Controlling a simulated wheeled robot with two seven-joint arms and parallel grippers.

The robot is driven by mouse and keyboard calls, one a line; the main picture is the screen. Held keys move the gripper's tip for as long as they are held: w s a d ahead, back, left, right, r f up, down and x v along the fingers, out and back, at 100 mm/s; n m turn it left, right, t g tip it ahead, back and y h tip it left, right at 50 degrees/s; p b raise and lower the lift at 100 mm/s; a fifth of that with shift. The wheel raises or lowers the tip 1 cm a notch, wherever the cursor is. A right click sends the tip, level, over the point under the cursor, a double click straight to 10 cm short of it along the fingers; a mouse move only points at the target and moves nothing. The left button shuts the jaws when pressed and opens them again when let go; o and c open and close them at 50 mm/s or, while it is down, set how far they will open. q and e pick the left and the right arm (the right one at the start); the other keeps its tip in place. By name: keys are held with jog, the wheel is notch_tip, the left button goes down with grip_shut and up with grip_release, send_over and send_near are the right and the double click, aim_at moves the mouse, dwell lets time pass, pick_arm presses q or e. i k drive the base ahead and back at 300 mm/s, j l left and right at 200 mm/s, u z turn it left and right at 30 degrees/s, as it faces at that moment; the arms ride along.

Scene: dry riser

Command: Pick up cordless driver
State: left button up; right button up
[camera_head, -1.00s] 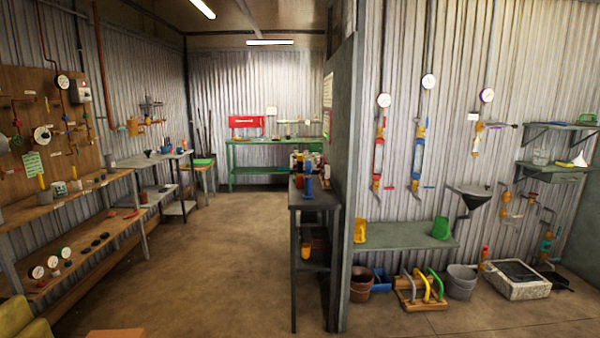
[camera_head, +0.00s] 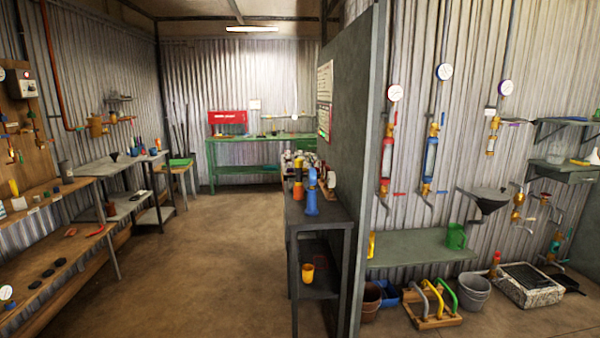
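I cannot single out the cordless driver with certainty at this distance. A blue upright object (camera_head: 312,192) stands on the dark metal table (camera_head: 323,222) beside the partition. An orange and dark object (camera_head: 298,185) stands next to it, and several small items crowd the table's far end. Small blue and red items (camera_head: 143,148) stand on the grey bench at the left, too small to name. Neither of my grippers shows in the view.
A partition wall (camera_head: 352,130) borders the dark table's right side. A yellow cup (camera_head: 308,273) sits on its lower shelf. A green workbench (camera_head: 225,152) stands at the back. Wooden shelves (camera_head: 60,235) line the left. The brown floor (camera_head: 215,260) between is clear.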

aim_at(299, 162)
jog(key=i+j+z, duration=0.35)
jog(key=i+j, duration=1.25)
